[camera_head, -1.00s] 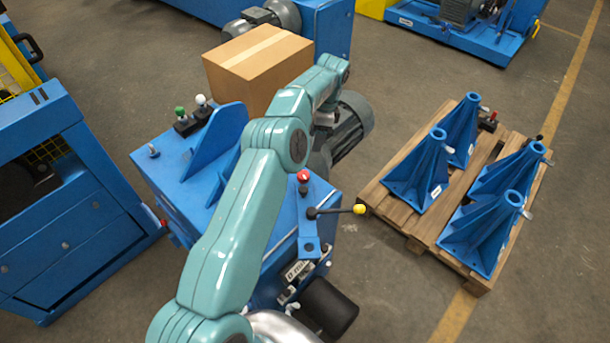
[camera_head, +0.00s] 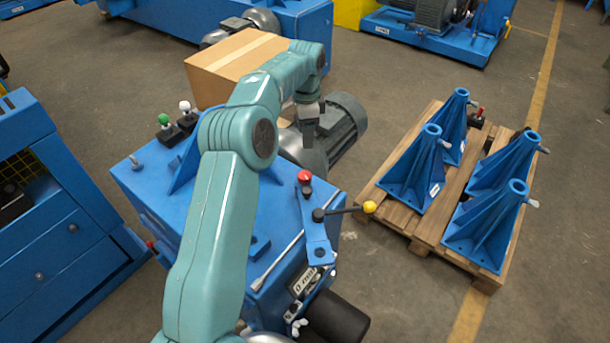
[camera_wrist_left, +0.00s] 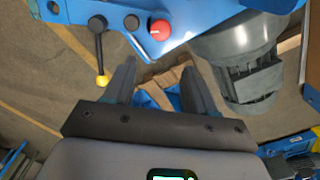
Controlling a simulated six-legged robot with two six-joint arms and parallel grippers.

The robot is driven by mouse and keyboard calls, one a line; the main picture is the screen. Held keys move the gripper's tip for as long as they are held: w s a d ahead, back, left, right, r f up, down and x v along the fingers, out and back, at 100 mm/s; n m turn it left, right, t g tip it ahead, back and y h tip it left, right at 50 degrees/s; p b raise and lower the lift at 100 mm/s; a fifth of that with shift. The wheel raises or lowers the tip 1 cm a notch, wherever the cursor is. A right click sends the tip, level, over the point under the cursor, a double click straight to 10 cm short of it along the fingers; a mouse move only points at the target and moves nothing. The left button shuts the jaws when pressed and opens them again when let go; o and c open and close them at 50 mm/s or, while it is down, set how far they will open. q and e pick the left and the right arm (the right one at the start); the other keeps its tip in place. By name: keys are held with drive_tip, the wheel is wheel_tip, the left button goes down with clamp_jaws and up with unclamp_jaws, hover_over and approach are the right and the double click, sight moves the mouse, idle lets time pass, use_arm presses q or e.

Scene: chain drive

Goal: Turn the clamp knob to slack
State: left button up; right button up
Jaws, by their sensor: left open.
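A red knob (camera_head: 304,177) stands on a narrow blue arm at the right edge of the blue machine top. It also shows in the left wrist view (camera_wrist_left: 160,30), with a small pale mark on it; I cannot read its setting. Beside it is a black lever with a yellow ball (camera_head: 370,207), also in the wrist view (camera_wrist_left: 102,80). My left gripper (camera_head: 307,138) points down beyond the red knob, apart from it. In the wrist view its two fingers (camera_wrist_left: 158,72) are spread, with nothing between them, and the knob lies past their tips. My right gripper is out of view.
A grey motor (camera_head: 340,125) lies close behind my left gripper. A cardboard box (camera_head: 225,75) stands at the back. Green and white knobs (camera_head: 184,107) are on the machine's left. A pallet (camera_head: 395,227) with several blue stands is at the right, across bare floor.

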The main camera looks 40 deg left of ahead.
sight(306, 175)
use_arm(q)
wheel_tip(306, 175, down, 16)
drive_tip(key=shift+f, duration=0.1)
drive_tip(key=shift+c, duration=0.4)
drive_tip(key=c, duration=0.7)
